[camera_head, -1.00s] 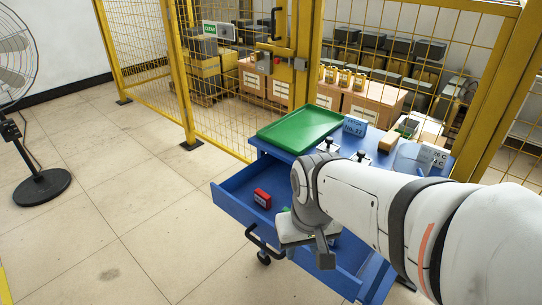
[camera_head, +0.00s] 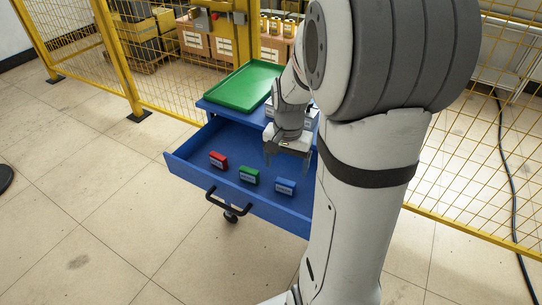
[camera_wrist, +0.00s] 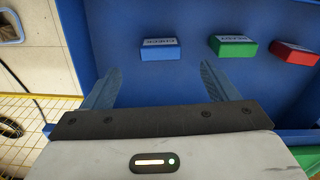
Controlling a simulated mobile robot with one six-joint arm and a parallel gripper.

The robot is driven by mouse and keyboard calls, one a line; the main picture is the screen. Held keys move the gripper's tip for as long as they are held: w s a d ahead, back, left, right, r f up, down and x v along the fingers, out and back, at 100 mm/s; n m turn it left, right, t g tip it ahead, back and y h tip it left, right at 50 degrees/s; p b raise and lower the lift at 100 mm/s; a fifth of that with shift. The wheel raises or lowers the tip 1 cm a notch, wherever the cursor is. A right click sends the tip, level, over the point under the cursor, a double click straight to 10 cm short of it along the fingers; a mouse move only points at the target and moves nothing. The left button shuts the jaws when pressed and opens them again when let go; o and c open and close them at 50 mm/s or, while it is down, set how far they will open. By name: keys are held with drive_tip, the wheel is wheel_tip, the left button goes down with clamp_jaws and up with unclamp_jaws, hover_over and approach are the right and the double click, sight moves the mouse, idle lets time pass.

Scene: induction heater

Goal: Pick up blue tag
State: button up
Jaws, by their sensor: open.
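The blue tag (camera_head: 284,186) lies in the open blue drawer (camera_head: 190,168), rightmost in a row with a green tag (camera_head: 249,176) and a red tag (camera_head: 218,160). In the wrist view the blue tag (camera_wrist: 146,49) shows its white label and lies ahead of my gripper (camera_wrist: 157,82), roughly in line with the space between the fingers. My gripper (camera_head: 287,164) is open and empty. It is over the drawer, behind the blue tag in the head view, and apart from it. The wrist view also shows the green tag (camera_wrist: 234,46) and the red tag (camera_wrist: 295,53).
A green tray (camera_head: 244,86) stands on the blue cart top behind the drawer. The drawer has a black handle (camera_head: 226,204) in front. Yellow mesh fencing (camera_head: 180,100) stands behind the cart. My arm hides the cart's right side.

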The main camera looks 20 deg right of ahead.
sight(285, 181)
drive_tip(key=shift+m, duration=0.3)
drive_tip(key=f, duration=0.2)
drive_tip(key=f+b, duration=0.1)
drive_tip(key=f, duration=0.2)
drive_tip(key=f+b, duration=0.1)
drive_tip(key=f, duration=0.2)
drive_tip(key=shift+w+d+f, duration=0.15)
drive_tip(key=shift+w+f, duration=0.05)
drive_tip(key=shift+w, duration=0.05)
drive_tip(key=shift+c, duration=0.3)
drive_tip(key=c, duration=1)
